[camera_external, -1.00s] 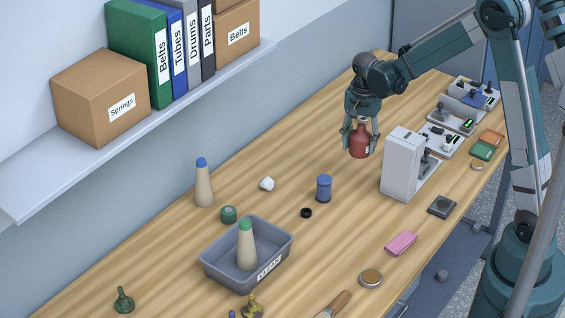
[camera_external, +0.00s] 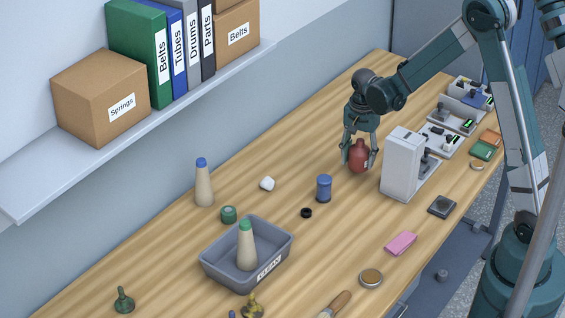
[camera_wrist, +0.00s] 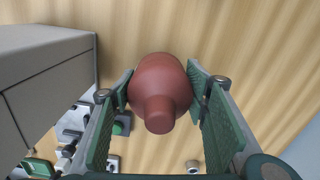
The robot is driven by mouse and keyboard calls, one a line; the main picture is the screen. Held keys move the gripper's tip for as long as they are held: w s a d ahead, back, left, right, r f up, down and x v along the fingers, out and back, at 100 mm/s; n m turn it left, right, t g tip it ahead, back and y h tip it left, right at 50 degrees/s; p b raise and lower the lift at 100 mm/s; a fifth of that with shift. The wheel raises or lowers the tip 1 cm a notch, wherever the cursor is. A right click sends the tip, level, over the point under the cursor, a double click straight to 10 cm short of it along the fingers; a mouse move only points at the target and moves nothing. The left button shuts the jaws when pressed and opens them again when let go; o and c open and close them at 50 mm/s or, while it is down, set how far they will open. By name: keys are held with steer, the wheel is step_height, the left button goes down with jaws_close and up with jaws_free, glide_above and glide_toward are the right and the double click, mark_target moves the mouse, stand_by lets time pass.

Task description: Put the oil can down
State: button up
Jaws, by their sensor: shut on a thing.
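The oil can (camera_external: 359,156) is a small dark red bottle with a narrow neck. It is upright between the fingers of my gripper (camera_external: 359,154), at the far part of the wooden table (camera_external: 290,170). In the wrist view the oil can (camera_wrist: 160,88) shows from above, with a green-padded finger of my gripper (camera_wrist: 162,95) on each side, shut on it. Its base is at or very near the table top; I cannot tell whether it touches.
A white-grey machine (camera_external: 402,163) stands close to the right of the oil can. A blue spool (camera_external: 324,188) stands in front to the left, with a white piece (camera_external: 267,184) and a black ring (camera_external: 306,213). A grey tray (camera_external: 215,270) holds a cone. Table left of the can is clear.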

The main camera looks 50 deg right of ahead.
mark_target(359, 140)
steer(key=shift+f, duration=1.25)
steer(key=shift+f, duration=0.2)
steer(key=o, duration=1)
steer(key=shift+r, duration=0.25)
steer(key=shift+r, duration=5.95)
steer(key=shift+r, duration=0.1)
